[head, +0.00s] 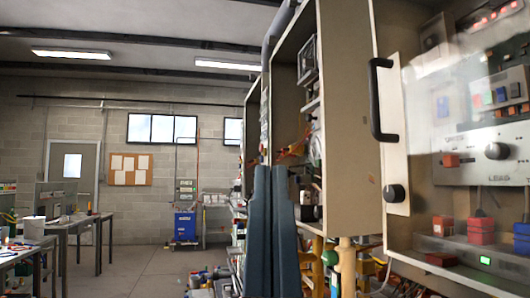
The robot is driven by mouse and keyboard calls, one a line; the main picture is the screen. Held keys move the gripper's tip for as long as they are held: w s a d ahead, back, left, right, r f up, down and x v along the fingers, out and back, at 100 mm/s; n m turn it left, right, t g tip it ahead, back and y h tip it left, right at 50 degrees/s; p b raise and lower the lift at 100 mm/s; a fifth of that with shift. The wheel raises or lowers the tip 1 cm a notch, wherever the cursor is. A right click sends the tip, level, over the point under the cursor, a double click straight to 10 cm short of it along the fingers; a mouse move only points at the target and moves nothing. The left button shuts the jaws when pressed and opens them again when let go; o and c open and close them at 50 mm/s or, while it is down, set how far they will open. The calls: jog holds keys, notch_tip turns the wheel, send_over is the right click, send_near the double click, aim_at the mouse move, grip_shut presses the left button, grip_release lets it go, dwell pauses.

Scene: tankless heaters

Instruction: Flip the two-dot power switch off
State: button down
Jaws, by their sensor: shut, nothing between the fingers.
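The open-fronted panel cabinet (392,165) at the right holds several switch-like parts behind a clear, reflective cover. A red block with a dark lever (481,229) stands low in it, and a smaller red block (443,227) sits to its left. An orange-red block (450,160) is higher up, left of a round dark knob (496,151). I cannot make out dot markings on any of them, so I cannot tell which is the two-dot power switch. Blue-grey upright parts in the bottom centre may be my own arm. I see no clear fingertips of my gripper.
A black bar handle (377,100) and a dark knob (394,193) stick out at the cabinet's edge. A green light (485,260) glows low down. Another cabinet (345,110) stands left of it. The floor (135,270) is open between the cabinets and the worktables (85,222).

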notch_tip(320, 180, up, 18)
jog(key=p, duration=1.6)
jog(key=shift+r, duration=0.25)
